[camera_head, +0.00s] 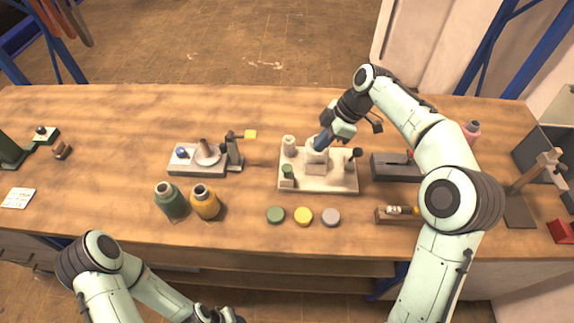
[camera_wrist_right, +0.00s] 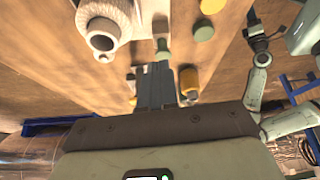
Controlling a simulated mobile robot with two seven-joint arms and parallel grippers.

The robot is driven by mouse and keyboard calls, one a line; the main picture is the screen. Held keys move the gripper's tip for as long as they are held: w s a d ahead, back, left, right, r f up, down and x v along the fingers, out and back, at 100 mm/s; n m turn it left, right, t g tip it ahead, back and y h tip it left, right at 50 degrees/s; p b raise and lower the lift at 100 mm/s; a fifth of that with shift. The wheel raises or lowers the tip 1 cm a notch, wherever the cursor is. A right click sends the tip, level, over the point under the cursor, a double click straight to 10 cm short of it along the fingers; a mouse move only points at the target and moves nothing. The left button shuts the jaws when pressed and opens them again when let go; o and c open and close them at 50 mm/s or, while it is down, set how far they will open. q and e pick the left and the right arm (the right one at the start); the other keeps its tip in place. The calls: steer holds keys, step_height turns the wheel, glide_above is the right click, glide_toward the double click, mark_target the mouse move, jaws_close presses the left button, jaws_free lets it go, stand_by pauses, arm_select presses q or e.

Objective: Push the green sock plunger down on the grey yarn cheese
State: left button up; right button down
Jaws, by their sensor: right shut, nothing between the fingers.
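A cream fixture (camera_head: 345,184) stands at the middle of the bench. At its front left is a small green-topped piece (camera_head: 287,171), which looks like the green sock plunger; a green piece (camera_wrist_right: 162,50) also shows just beyond the fingertips in the right wrist view. A pale, ribbed cylinder with a hole (camera_wrist_right: 103,40), possibly the grey yarn cheese, is at that view's upper left. My right gripper (camera_head: 319,145) is shut and empty over the fixture and hides part of it; its fingers (camera_wrist_right: 156,72) point up the wrist view. My left gripper (camera_head: 216,316) is partly cut off at the bottom edge.
A green bottle (camera_head: 170,203) and an orange bottle (camera_head: 206,204) stand left. A dark box (camera_head: 392,168) is close on the right. The bench's far left-centre is clear.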

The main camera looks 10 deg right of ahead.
steer(key=v, duration=0.3)
steer(key=shift+d+r, duration=0.2)
steer(key=shift+r, duration=0.15)
stand_by(0.7)
